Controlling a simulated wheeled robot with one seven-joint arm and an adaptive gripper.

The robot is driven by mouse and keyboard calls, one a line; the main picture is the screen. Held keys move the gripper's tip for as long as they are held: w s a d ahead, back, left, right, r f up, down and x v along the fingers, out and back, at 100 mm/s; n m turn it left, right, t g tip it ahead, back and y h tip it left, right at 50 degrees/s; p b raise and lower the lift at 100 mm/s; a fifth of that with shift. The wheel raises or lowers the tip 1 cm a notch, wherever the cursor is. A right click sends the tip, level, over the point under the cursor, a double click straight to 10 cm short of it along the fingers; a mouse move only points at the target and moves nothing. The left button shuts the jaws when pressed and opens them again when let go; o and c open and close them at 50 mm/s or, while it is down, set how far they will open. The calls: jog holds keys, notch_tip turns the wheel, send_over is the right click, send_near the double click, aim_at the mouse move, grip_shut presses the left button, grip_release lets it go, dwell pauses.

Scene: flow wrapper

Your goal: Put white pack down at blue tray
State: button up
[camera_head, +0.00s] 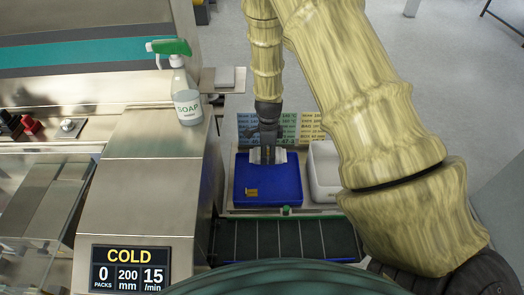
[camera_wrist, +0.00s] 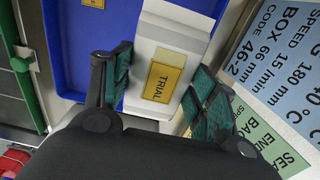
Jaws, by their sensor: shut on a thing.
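The white pack (camera_wrist: 172,38) with a yellow TRIAL label is between the two green-padded fingers of my gripper (camera_wrist: 160,88) in the wrist view. My gripper is shut on it. The blue tray (camera_wrist: 62,60) lies behind and to the left of the pack in that view. In the head view my gripper (camera_head: 267,152) is at the far edge of the blue tray (camera_head: 275,190), with the pale pack (camera_head: 267,158) mostly hidden under it. I cannot tell whether the pack touches the tray. A small gold piece (camera_head: 251,192) lies in the tray.
A white bin (camera_head: 324,170) stands right of the tray, with printed cards (camera_head: 310,127) behind. A dark conveyor (camera_head: 285,240) runs in front. A soap spray bottle (camera_head: 186,100) stands on the steel machine (camera_head: 145,185) at left. The tray's near part is mostly clear.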

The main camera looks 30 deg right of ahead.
aim_at(267, 168)
jog(key=shift+a+f+b, duration=0.1)
jog(key=shift+f+b, duration=1.6)
jog(key=shift+f, duration=1.25)
jog(key=shift+f, duration=0.2)
jog(key=o, duration=1.1)
jog(key=shift+w+r, duration=0.1)
jog(key=shift+r, duration=0.4)
notch_tip(267, 168, up, 11)
jog(key=shift+a, duration=0.1)
